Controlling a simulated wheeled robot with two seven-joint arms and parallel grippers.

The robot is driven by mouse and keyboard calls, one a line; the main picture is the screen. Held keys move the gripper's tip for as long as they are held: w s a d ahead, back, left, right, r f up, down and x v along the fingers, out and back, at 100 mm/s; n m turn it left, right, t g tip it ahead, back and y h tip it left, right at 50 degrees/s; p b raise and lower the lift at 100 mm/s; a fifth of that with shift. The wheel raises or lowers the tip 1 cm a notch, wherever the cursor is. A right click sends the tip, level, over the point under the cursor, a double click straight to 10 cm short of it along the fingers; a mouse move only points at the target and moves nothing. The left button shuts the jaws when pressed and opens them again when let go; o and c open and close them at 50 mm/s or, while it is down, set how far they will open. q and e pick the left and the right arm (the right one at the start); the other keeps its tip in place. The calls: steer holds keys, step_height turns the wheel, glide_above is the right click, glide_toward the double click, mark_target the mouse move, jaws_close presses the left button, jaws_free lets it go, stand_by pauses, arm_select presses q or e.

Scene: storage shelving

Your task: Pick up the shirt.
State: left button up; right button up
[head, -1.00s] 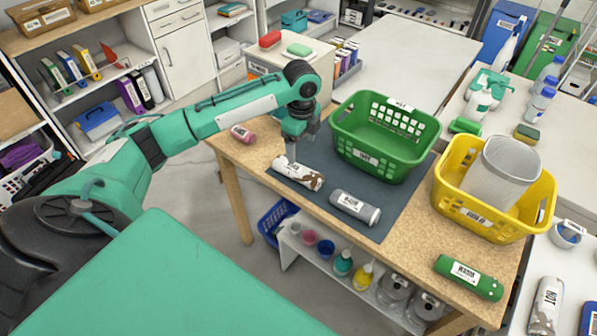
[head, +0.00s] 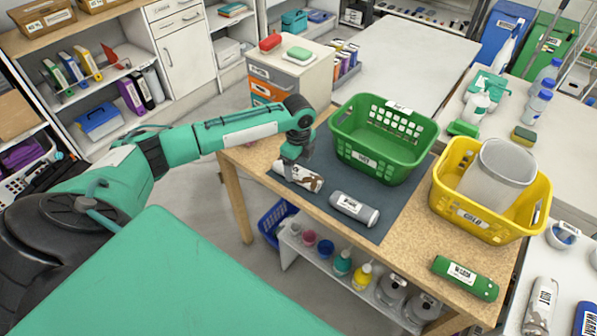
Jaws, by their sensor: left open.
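A rolled white shirt with brown patches (head: 311,182) lies on the dark mat on the wooden table, in front of the green basket. My left gripper (head: 289,174) points down at the left part of this roll, with its jaws open. The fingertips are small and partly merge with the roll, so contact cannot be told. A rolled grey shirt (head: 354,208) with a label lies beside it to the right. A rolled green shirt (head: 465,279) lies at the table's right front corner. My right gripper is not in view.
The green basket (head: 372,165) stands on the dark mat (head: 393,219). A yellow basket (head: 480,219) holding a pale bin (head: 497,175) stands to the right. Bare table lies between the grey and green rolls. A low shelf with bottles is below.

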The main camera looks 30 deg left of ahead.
arm_select(q)
steer(key=shift+f, duration=1.35)
steer(key=c, duration=1.1)
steer(key=shift+r, duration=0.15)
steer(key=shift+c, duration=0.2)
